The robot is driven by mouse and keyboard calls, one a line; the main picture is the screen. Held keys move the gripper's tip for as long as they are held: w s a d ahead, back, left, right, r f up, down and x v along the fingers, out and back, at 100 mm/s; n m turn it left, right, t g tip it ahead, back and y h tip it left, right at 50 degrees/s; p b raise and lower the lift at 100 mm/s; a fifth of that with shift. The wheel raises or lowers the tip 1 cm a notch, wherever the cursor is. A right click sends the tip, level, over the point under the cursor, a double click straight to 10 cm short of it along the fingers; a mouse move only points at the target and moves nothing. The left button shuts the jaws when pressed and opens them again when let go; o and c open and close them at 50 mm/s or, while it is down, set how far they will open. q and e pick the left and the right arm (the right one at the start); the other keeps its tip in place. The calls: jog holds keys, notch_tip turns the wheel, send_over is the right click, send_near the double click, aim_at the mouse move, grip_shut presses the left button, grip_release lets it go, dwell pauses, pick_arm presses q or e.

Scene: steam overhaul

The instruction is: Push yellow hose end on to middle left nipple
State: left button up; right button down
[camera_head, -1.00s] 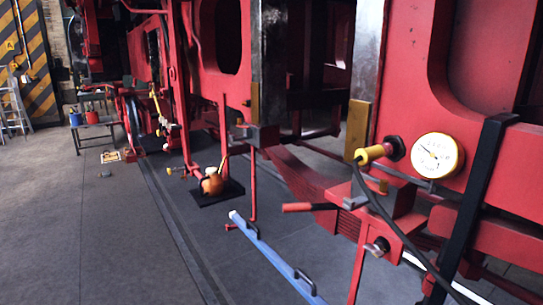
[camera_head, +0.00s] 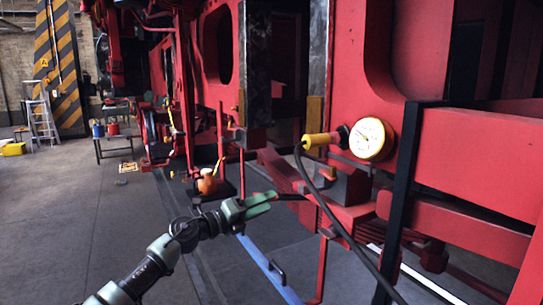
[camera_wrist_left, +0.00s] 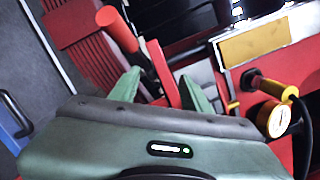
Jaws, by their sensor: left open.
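The yellow hose end (camera_head: 318,140) with its black hose (camera_head: 338,220) is at the locomotive's side, left of a round gauge. Its right end meets a dark fitting (camera_head: 343,134); I cannot tell how far it is on, or which nipple this is. In the left wrist view the yellow hose end (camera_wrist_left: 277,88) is at the right, clear of my fingers. My left gripper (camera_head: 266,203) is open, low and left of the hose end. Its fingers also show in the left wrist view (camera_wrist_left: 162,86), with a red-handled lever (camera_wrist_left: 117,28) beyond them. My right gripper is out of view.
The yellow-rimmed gauge (camera_head: 371,139) sits right of the hose end. A black upright bar (camera_head: 401,190) stands further right. A blue bar (camera_head: 268,268) with handles lies below my left gripper. An orange pot (camera_head: 208,183) stands behind it. The floor at the left is open.

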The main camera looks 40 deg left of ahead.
pick_arm(q)
jog(key=s+d+r+m+h+b, duration=0.1)
jog(key=s+d+r+m, duration=0.1)
jog(key=d+r+m, duration=0.3)
jog(key=s+r+m+h, duration=0.1)
jog(key=r+m+h, duration=0.1)
jog(key=r, duration=0.5)
jog(key=m+g, duration=0.2)
jog(key=m, duration=0.4)
send_near(305, 142)
jog(key=w+d, duration=0.1)
jog(key=shift+y, duration=0.4)
jog(key=p+x, duration=0.2)
jog(key=p, duration=0.1)
jog(key=p+x, duration=0.2)
jog(key=p, duration=0.2)
jog(key=r+p+x, duration=0.1)
jog(key=p+x, duration=0.2)
jog(key=shift+w+p, duration=0.1)
jog(key=shift+p, duration=0.25)
jog(key=shift+w+d+f+p, duration=0.2)
jog(key=shift+w+d+p, duration=0.15)
jog(key=shift+w+p, duration=0.2)
jog(key=shift+w+d+f, duration=0.1)
jog(key=shift+w+f, duration=0.05)
jog(key=shift+w, duration=0.15)
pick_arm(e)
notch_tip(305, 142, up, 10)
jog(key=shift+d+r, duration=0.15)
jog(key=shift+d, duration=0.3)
